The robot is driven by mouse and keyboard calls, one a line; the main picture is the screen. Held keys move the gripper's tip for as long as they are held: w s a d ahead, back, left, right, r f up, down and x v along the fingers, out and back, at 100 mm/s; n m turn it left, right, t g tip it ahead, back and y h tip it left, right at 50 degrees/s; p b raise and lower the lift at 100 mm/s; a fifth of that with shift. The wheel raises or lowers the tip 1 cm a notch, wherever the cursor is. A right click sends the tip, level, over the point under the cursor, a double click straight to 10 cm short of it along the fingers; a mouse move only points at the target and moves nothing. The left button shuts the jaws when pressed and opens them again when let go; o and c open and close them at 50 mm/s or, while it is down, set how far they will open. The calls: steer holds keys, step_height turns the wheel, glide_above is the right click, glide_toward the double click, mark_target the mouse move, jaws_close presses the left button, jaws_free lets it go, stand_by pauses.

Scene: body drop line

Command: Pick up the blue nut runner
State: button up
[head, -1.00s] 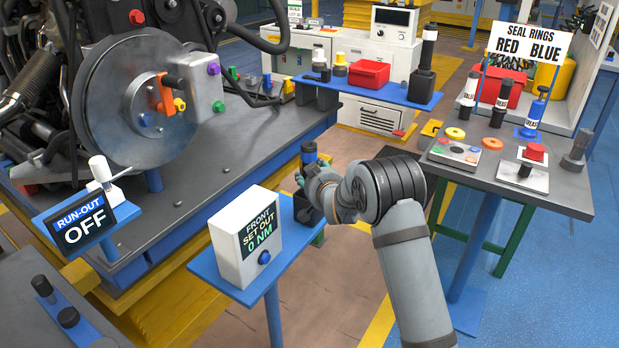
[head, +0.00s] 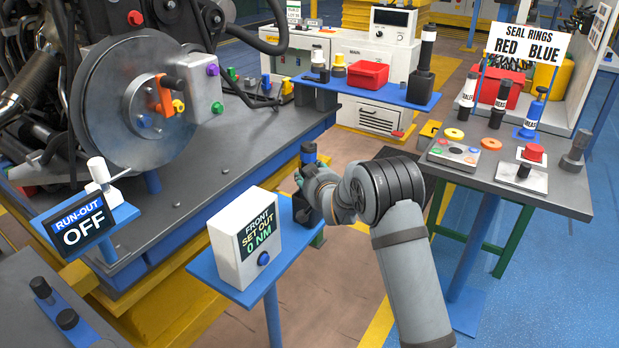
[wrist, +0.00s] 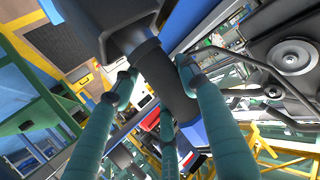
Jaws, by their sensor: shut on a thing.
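The blue nut runner (head: 308,153) stands upright at the black holder (head: 304,212) on the blue stand, behind the white torque box. Its blue top shows above my gripper (head: 305,178) in the head view; my gripper hides part of its body. In the wrist view its dark round body (wrist: 168,82) runs between the teal fingers of my gripper (wrist: 156,78), which are shut on it. Its blue part (wrist: 191,133) shows lower in that view, and the dark block of the holder is at the upper left.
The white box (head: 245,240) reading "FRONT SET OUT 0 NM" stands close in front. The brake disc and hub (head: 130,100) are to the left. A blue shelf (head: 400,97) lies behind, and the seal ring table (head: 550,195) is to the right.

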steer(key=shift+r, duration=0.2)
step_height(320, 180, up, 18)
steer(key=p, duration=0.2)
steer(key=shift+p, duration=0.35)
steer(key=o, duration=1.1)
steer(key=shift+c, duration=0.2)
steer(key=c, duration=1)
jaws_close()
steer(key=shift+w+d, duration=0.1)
